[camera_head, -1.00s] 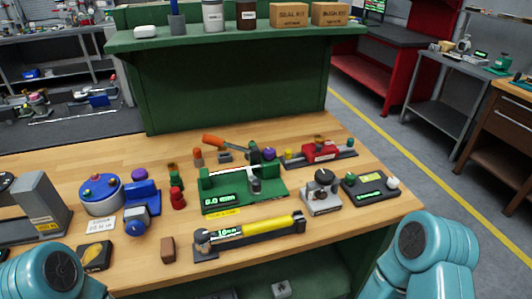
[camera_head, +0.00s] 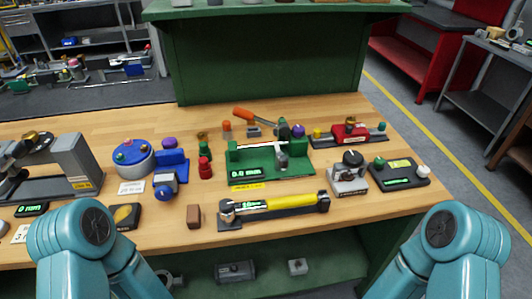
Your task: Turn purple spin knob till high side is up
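Two purple knobs show on the wooden bench. One purple knob (camera_head: 169,143) sits at the back of a blue device (camera_head: 172,162) at the left of the middle. The other purple knob (camera_head: 298,131) is at the back right of a green fixture (camera_head: 270,162) with a green readout. Both are small, and I cannot tell which side of either is high. Only my teal arm links show at the bottom left and bottom right. Both grippers are out of view, and neither arm link reaches the knobs.
A yellow-barrelled tool (camera_head: 272,205) and a brown block (camera_head: 193,216) lie near the front edge. A red device (camera_head: 349,132), a grey device with a black knob (camera_head: 348,177) and a dark box (camera_head: 398,173) stand at right. A grey press (camera_head: 67,165) stands at left.

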